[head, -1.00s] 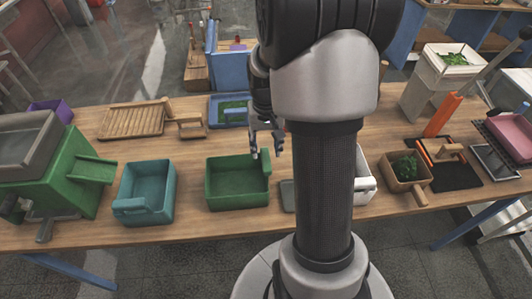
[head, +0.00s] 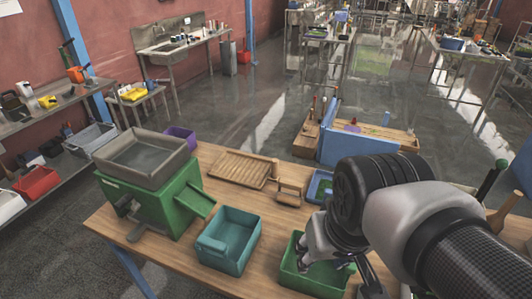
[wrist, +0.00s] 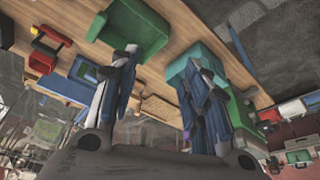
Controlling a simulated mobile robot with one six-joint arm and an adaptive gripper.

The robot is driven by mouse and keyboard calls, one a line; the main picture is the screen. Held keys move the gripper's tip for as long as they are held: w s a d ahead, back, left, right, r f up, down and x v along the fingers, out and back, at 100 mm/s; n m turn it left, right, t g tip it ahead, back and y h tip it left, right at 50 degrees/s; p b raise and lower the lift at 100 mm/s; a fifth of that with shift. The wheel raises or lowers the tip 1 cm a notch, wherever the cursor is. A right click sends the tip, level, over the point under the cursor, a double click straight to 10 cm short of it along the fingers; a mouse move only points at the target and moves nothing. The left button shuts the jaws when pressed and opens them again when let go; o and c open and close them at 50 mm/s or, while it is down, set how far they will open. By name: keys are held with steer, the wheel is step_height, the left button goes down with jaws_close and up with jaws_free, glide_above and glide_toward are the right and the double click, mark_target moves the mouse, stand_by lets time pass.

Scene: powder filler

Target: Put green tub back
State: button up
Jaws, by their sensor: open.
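The green tub (head: 312,279) stands on the wooden table, to the right of a teal tub. My arm and gripper (head: 362,268) cover its right side in the head view, so its right wall is partly hidden. In the wrist view the green tub (wrist: 140,28) appears at the top, near the tip of the left finger. My gripper (wrist: 158,75) is open, with nothing between its fingers. I cannot tell whether a finger touches the tub.
The teal tub (head: 227,241) is left of the green tub. A green machine with a grey hopper (head: 143,157) stands at the table's left end. A slatted wooden board (head: 243,169), a small wooden stand (head: 290,191) and a blue tray (head: 319,186) lie behind.

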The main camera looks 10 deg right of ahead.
steer(key=shift+n+t, duration=0.4)
steer(key=shift+n, duration=0.3)
steer(key=s, duration=0.1)
steer(key=s+a, duration=0.2)
steer(key=shift+s+a, duration=0.25)
steer(key=shift+s, duration=0.1)
